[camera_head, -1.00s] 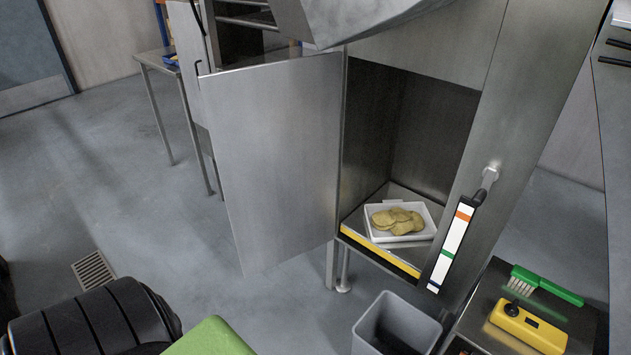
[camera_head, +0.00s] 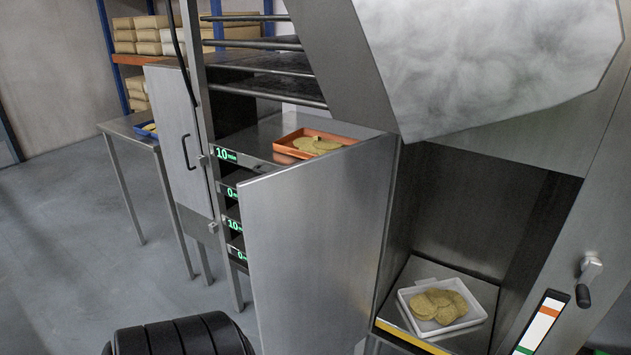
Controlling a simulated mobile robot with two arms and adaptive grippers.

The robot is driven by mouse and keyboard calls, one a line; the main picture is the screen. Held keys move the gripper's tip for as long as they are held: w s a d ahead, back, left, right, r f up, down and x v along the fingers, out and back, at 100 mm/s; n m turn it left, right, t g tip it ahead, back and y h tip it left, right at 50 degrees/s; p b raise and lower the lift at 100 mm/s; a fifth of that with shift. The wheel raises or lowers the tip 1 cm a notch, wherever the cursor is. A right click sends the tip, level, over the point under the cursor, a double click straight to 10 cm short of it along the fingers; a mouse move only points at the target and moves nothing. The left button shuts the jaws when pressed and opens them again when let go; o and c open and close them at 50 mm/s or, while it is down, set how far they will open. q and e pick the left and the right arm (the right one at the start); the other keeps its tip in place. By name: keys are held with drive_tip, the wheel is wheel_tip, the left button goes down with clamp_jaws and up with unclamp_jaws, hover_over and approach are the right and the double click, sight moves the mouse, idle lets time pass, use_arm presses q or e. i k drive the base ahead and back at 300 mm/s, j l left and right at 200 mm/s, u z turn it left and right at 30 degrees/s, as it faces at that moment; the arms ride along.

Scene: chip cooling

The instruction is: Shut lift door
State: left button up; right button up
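The lift door (camera_head: 312,245) is a flat steel panel, standing open and swung out to the left of the lift compartment. The lift compartment (camera_head: 470,210) is open at the front. A white tray (camera_head: 403,298) with several yellow chips (camera_head: 438,305) sits on its floor. The lift's latch handle (camera_head: 588,280) is on the frame to the right of the opening. A black rounded part of my own arm shows at the bottom left, in front of the door's lower left. Neither gripper's fingers are in view.
A steel rack with green timer displays (camera_head: 228,156) stands left of the door, with an orange tray (camera_head: 290,145) of chips on it. A side table (camera_head: 128,122) holds a blue tray (camera_head: 140,127). A slanted steel hood (camera_head: 480,60) overhangs the opening. Floor (camera_head: 70,260) is clear at left.

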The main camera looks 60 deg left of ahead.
sight(313, 227)
drive_tip(key=k+j, duration=0.1)
drive_tip(key=j, duration=0.3)
drive_tip(key=k+j, duration=0.1)
drive_tip(key=j, duration=0.35)
drive_tip(key=k+j+z, duration=0.1)
drive_tip(key=j, duration=0.3)
drive_tip(key=k+j, duration=0.1)
drive_tip(key=j, duration=0.35)
drive_tip(key=k+j, duration=0.15)
drive_tip(key=j, duration=0.25)
drive_tip(key=k+j, duration=0.1)
drive_tip(key=j, duration=0.3)
drive_tip(key=z, duration=0.05)
